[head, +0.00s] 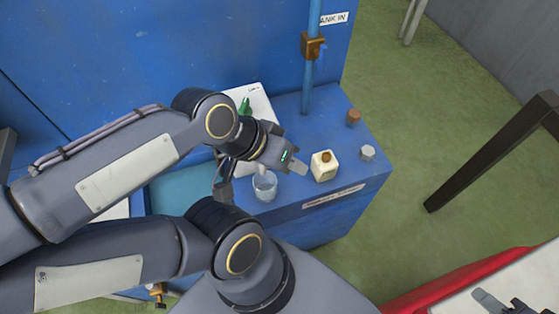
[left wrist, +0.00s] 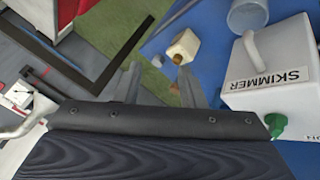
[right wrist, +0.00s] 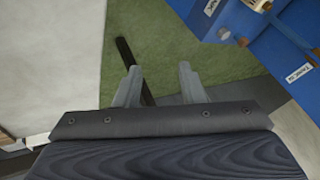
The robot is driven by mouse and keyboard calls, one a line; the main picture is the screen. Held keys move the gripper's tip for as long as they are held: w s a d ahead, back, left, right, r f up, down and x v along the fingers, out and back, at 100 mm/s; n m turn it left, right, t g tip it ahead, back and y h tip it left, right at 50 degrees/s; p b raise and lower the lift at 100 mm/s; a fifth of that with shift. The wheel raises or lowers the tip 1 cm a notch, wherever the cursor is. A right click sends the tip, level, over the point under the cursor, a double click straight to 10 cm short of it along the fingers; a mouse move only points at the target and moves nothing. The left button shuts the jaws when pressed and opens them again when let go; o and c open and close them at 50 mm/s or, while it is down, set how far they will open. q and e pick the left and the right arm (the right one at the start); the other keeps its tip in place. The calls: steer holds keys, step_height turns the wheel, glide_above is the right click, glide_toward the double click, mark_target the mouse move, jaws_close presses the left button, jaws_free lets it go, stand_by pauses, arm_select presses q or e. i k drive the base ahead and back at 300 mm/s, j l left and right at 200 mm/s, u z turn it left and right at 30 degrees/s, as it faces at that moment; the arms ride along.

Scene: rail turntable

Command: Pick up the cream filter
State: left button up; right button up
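A cream block-shaped container with a brown cap (head: 325,165) stands upright on the blue bench and is the only clearly cream item; I cannot tell whether it is the filter. In the left wrist view this container (left wrist: 185,46) lies beyond the fingertips, near the right finger. My left gripper (head: 294,163) hangs above the bench, left of the container and apart from it. Its fingers (left wrist: 158,67) are spread and empty.
On the blue bench (head: 318,210) are a clear cup (head: 265,186), a brown cylinder (head: 353,117) and a pale grey knob (head: 368,152). A blue pipe (head: 309,70) rises behind. A white SKIMMER box (left wrist: 272,75) with a green fitting stands close to my left gripper.

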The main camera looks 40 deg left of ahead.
mark_target(324, 165)
steer(key=u, duration=4.3)
steer(key=z, duration=3.35)
steer(key=k+j+u, duration=0.1)
steer(key=j+u, duration=0.2)
steer(key=u, duration=0.15)
steer(key=j+u, duration=0.4)
steer(key=k+l, duration=0.05)
